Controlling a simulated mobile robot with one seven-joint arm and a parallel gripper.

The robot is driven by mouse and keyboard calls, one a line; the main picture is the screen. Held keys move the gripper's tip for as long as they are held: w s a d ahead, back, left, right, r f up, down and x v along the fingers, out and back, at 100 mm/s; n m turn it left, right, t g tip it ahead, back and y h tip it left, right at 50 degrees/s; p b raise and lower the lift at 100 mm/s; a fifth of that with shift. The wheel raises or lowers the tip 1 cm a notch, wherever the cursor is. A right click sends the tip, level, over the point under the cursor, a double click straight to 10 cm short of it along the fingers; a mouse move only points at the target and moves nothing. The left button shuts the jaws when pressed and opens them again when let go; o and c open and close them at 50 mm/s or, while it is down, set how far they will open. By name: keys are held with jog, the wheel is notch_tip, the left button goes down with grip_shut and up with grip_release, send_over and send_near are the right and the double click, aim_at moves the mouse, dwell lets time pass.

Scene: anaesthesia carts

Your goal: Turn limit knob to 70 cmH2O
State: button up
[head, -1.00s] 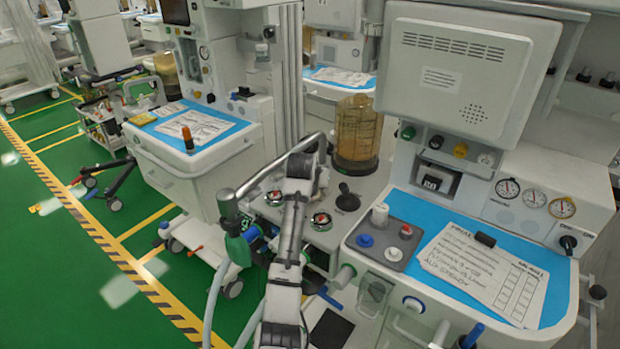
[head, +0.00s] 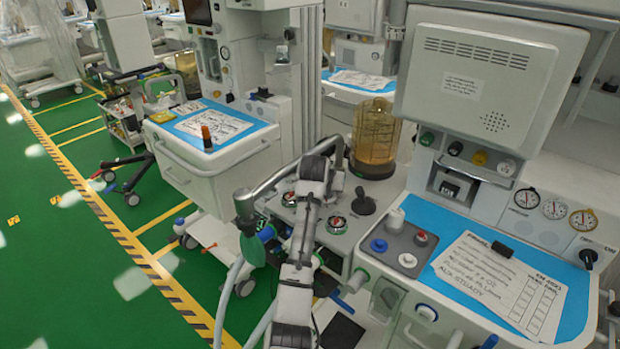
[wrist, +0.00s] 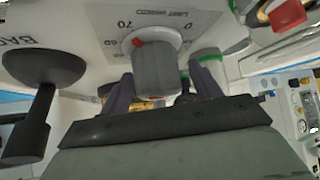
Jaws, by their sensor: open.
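The limit knob (wrist: 155,68) shows in the wrist view as a grey ribbed cylinder on a white collar. A red mark on the collar lies close to the printed 70 on the scale plate (wrist: 177,17). My gripper (wrist: 163,88) is open, with one dark finger on each side of the knob. I cannot tell whether either finger touches it. In the head view my arm reaches over the cart's front ledge, and I cannot make out the knob or the fingertips there.
A black bag lever (wrist: 42,75) stands left of the knob in the wrist view. In the head view, a curved metal pipe (head: 275,180), an amber canister (head: 375,137) and two round valves, one being (head: 335,223), crowd around my arm. A blue-topped work surface (head: 440,225) lies to the right.

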jog(key=n+y+b, duration=0.2)
jog(key=n, duration=0.1)
jog(key=shift+a+f+n+y, duration=0.1)
jog(key=shift+n+y, duration=0.3)
jog(key=s+r+t, duration=0.1)
jog(key=s+r, duration=0.2)
jog(key=s, duration=0.1)
jog(key=s+d+r+t+h+b, duration=0.1)
jog(key=s+r+t, duration=0.1)
jog(key=s+r, duration=0.1)
jog(key=s+d+r+t+b, duration=0.1)
jog(key=s+r, duration=0.3)
jog(key=s, duration=0.1)
jog(key=shift+d+m+t, duration=0.25)
jog(key=shift+m+t, duration=0.15)
jog(key=s+a+r+n+t+y+b, duration=0.1)
jog(key=s+a+r+t+y, duration=0.1)
jog(key=a, duration=0.5)
jog(key=s+a+r+n+t+y+b, duration=0.1)
jog(key=s+a+r+t+y, duration=0.2)
jog(key=s+a+r+t, duration=0.2)
jog(key=s+a+r, duration=0.1)
jog(key=a+r, duration=0.2)
jog(key=shift+s+a+n, duration=0.15)
jog(key=shift+s+n, duration=0.05)
jog(key=shift+n, duration=0.2)
